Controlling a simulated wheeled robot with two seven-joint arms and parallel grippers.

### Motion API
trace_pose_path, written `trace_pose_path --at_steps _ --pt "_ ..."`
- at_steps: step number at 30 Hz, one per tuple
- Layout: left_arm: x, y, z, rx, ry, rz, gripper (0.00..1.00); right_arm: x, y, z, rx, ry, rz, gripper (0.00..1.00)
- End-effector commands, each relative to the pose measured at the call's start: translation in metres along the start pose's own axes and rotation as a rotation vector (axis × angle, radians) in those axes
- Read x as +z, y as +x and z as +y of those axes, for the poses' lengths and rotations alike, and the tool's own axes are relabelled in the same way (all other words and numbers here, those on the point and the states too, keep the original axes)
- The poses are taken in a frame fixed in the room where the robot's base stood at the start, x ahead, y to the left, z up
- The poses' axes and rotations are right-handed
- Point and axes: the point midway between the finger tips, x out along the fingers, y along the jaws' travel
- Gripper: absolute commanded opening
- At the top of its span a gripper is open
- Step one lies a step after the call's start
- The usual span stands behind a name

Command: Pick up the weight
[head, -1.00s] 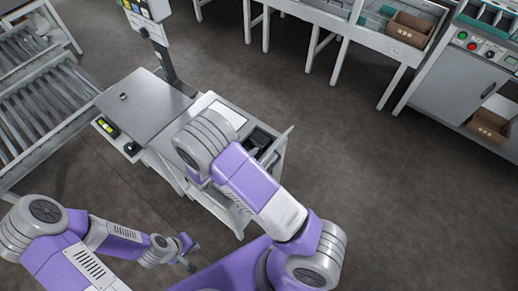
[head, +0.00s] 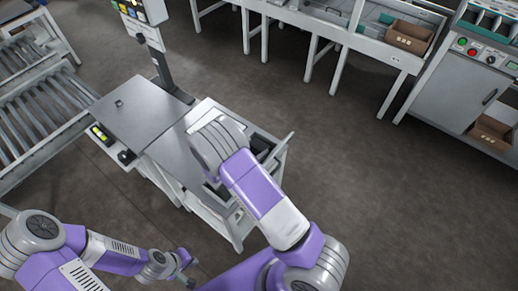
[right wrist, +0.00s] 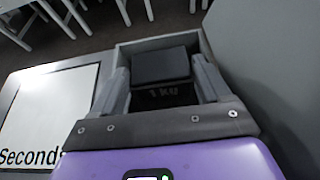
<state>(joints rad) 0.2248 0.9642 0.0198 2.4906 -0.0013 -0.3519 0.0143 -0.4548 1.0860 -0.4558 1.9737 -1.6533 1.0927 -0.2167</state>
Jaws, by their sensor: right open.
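My right gripper (right wrist: 162,86) is open, with one finger on either side of the weight. Whether the fingers touch it I cannot tell. In the head view my right arm hides this gripper, and a dark shape in the tray beside it is partly covered. My left gripper (head: 187,270) is low at the left in the head view, away from the weight; its jaws are too small to read.
A grey bench top (head: 145,108) with a small dark item on it lies left of the tray. A white sheet reading "Seconds" (right wrist: 45,110) lies left of the gripper. A roller conveyor (head: 40,105) stands at the left. Floor to the right is clear.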

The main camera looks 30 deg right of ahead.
Motion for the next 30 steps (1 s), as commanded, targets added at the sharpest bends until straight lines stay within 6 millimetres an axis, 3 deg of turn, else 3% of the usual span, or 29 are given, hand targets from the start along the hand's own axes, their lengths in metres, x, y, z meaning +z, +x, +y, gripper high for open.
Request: trace_pose_path --at_steps 4,18,30 --pt "0.0001 -0.0004 0.0001 0.000 0.000 0.000 0.00 0.0004 -0.0004 0.0001 0.000 0.000 0.000 0.74" --pt "0.0001 -0.0003 0.0001 0.000 0.000 0.000 0.00 0.0002 -0.0007 0.0001 0.000 0.000 0.000 0.02" --pt "0.0003 -0.0035 0.0013 0.000 0.000 0.000 0.00 0.0098 -0.0037 0.0010 0.001 0.003 -0.006 0.00"
